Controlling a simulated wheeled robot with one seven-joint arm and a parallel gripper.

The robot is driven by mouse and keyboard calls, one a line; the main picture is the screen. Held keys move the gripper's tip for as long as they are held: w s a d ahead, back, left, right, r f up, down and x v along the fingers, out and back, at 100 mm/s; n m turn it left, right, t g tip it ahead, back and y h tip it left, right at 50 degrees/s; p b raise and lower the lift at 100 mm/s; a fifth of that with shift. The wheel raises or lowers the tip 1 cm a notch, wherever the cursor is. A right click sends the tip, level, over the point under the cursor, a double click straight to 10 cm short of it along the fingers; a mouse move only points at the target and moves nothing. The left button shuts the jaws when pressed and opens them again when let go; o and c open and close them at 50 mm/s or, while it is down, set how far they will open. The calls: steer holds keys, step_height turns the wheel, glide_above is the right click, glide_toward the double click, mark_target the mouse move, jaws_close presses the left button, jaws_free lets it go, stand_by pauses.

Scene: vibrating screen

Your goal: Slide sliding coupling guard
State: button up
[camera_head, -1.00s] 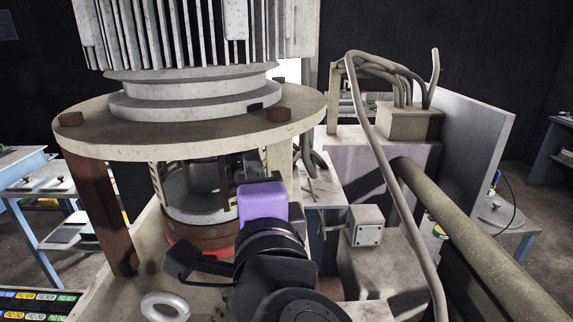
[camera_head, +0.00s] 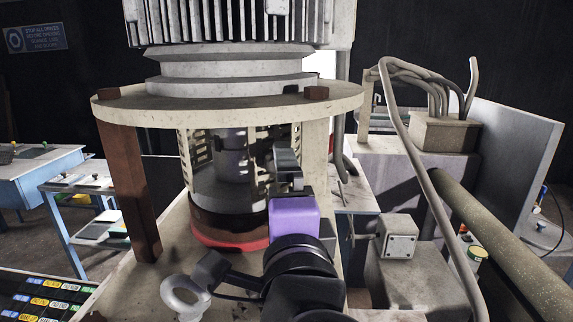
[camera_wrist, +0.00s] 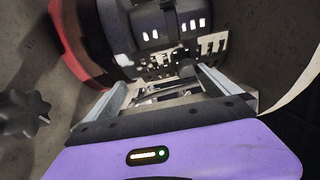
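The slotted pale guard (camera_head: 190,160) stands upright around the coupling, under the motor flange. Slotted metal also shows in the wrist view (camera_wrist: 211,46). The grey coupling (camera_head: 232,160) is visible through the open front. My gripper (camera_head: 287,163), with its purple body, is at the right front of the guard, beside the flange's right support. In the wrist view, my gripper (camera_wrist: 165,88) has its two fingers spread apart, pointing toward the slotted metal. Pale bars show between the fingers. I cannot tell whether a finger touches the guard.
The round flange (camera_head: 220,106) is close above my gripper, carried on a rusty leg (camera_head: 130,190) and a pale post. A red ring (camera_head: 228,238) lies below the coupling. A grey box (camera_head: 398,237) and thick pipe (camera_head: 500,240) are at right.

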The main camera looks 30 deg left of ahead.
steer(key=shift+d+f, duration=0.2)
steer(key=shift+f, duration=1.15)
steer(key=c, duration=0.3)
steer(key=shift+b+v, duration=0.3)
steer(key=shift+v, duration=0.5)
steer(key=shift+c, duration=0.2)
steer(key=shift+s+d+f, duration=0.15)
steer(key=shift+s+d, duration=0.1)
steer(key=shift+s, duration=0.05)
steer(key=c, duration=0.4)
steer(key=s+d, duration=0.2)
steer(key=s, duration=0.1)
steer(key=shift+r+b, duration=0.3)
steer(key=shift+r, duration=0.1)
steer(key=shift+c, duration=0.2)
